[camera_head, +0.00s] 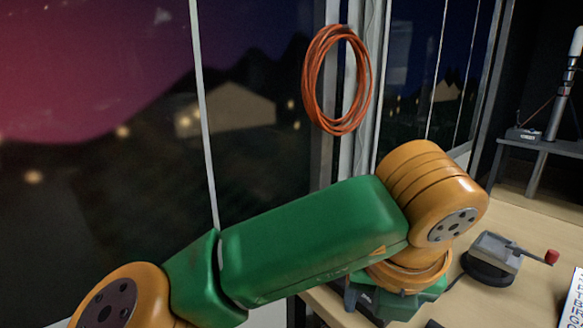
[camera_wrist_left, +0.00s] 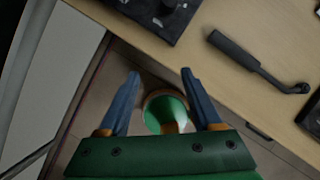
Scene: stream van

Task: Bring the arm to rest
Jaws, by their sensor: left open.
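My left arm (camera_head: 310,240), green with orange joints, comes in from the lower left of the head view and bends down at an orange joint over the desk edge. Its gripper cannot be made out in the head view. In the left wrist view my left gripper (camera_wrist_left: 160,74) shows two blue fingers, spread apart with nothing held between them. The fingers point toward the edge of the desk (camera_wrist_left: 225,22), partly over the floor. A round green and orange part shows beyond and between the fingers. My right gripper is in neither view.
A grey device with a red-knobbed crank (camera_head: 495,252) sits on the desk right of my arm. A black handle (camera_wrist_left: 255,62) and a black box (camera_wrist_left: 150,12) lie on the desk. An orange cable coil (camera_head: 337,80) hangs behind. A small shelf (camera_head: 545,146) stands at right.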

